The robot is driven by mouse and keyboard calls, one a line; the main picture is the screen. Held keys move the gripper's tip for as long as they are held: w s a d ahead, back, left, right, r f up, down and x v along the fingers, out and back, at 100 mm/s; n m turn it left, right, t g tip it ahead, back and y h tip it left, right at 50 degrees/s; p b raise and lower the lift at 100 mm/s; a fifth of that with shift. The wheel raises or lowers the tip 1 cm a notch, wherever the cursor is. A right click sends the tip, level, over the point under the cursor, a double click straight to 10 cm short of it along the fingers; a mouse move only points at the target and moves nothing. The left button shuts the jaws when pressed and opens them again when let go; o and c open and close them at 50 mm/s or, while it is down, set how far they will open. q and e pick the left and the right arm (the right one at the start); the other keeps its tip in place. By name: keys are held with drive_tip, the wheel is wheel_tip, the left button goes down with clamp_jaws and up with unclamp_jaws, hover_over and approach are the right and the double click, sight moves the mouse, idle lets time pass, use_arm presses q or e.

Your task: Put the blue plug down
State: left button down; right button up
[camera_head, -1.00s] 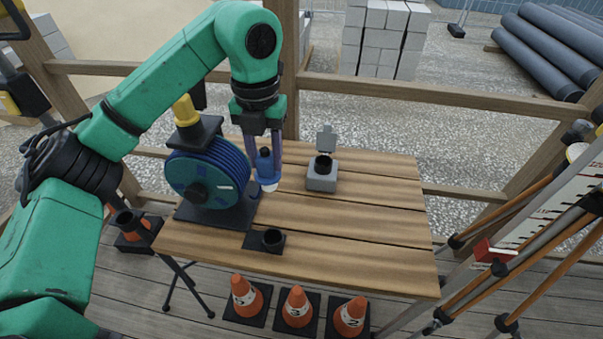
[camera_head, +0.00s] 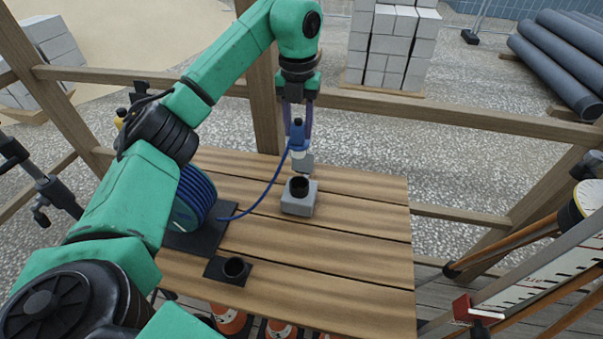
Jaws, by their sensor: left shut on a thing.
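My left gripper (camera_head: 298,120) is shut on the blue plug (camera_head: 297,138), which hangs upright with its white end (camera_head: 299,154) down. The plug is above the far side of the grey socket box (camera_head: 300,206), in front of its raised grey lid in the picture. The box's round dark opening faces up and looks empty. A blue cable (camera_head: 268,188) runs from the plug down to the blue cable reel (camera_head: 192,198), partly hidden by my left arm. A black plate with a round holder (camera_head: 232,268) lies near the table's front left and looks empty. My right gripper is not in view.
The wooden table (camera_head: 340,265) is clear on its right and front. Orange cones (camera_head: 229,319) stand below its front edge. A wooden rail (camera_head: 440,113) runs behind it. A tripod and a red-and-white staff (camera_head: 545,270) stand at the right.

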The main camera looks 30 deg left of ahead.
use_arm(q)
wheel_tip(320, 180, down, 12)
drive_tip(key=shift+f+p, duration=0.15)
drive_tip(key=shift+p, duration=0.9)
drive_tip(key=shift+f, duration=0.55)
drive_tip(key=shift+c, duration=2.2)
unclamp_jaws()
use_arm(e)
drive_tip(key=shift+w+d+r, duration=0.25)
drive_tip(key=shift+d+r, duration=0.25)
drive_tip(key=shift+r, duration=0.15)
